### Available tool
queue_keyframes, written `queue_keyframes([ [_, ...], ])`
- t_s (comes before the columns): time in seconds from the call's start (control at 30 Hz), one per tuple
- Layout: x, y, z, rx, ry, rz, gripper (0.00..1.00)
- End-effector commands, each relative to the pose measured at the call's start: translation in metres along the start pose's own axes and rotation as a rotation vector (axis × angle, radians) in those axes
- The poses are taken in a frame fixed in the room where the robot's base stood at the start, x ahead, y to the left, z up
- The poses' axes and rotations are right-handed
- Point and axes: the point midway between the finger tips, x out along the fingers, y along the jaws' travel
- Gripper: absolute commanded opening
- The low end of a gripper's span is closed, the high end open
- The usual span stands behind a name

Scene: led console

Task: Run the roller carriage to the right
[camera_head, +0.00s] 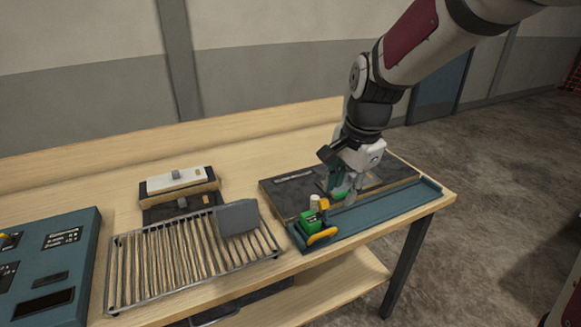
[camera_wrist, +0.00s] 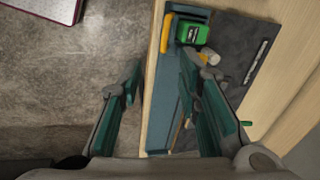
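The roller carriage (camera_head: 310,220) is a green block with a yellow handle (camera_head: 322,236) and a small beige roller (camera_head: 314,202) beside it. It sits at the left end of a blue rail (camera_head: 385,208) along the table's front edge. In the wrist view the carriage (camera_wrist: 192,34) is at the top, beyond my fingertips. My gripper (camera_head: 346,188) is to the right of the carriage, over the dark plate and rail area. In the wrist view my gripper (camera_wrist: 166,82) is open and empty, its fingers on either side of the table's front edge.
A dark plate (camera_head: 283,194) lies behind the rail. A wire rack (camera_head: 160,265) with a grey block (camera_head: 237,217) stands to the left. A pale-topped box (camera_head: 178,182) and a blue console (camera_head: 50,265) are farther left. The rail's right part is clear.

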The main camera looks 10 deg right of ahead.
Motion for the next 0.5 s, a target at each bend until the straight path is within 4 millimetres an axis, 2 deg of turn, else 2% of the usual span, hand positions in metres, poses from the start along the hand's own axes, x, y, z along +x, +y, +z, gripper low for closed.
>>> queue_keyframes([
  [0.03,0.015,-0.006,-0.003,0.041,-0.006,0.014,0.31],
  [0.1,0.025,-0.011,-0.005,0.087,-0.01,0.023,0.31],
  [0.37,0.045,-0.015,-0.008,0.134,-0.013,0.032,0.31],
  [0.5,0.068,-0.013,-0.007,0.134,-0.013,0.035,0.31],
])
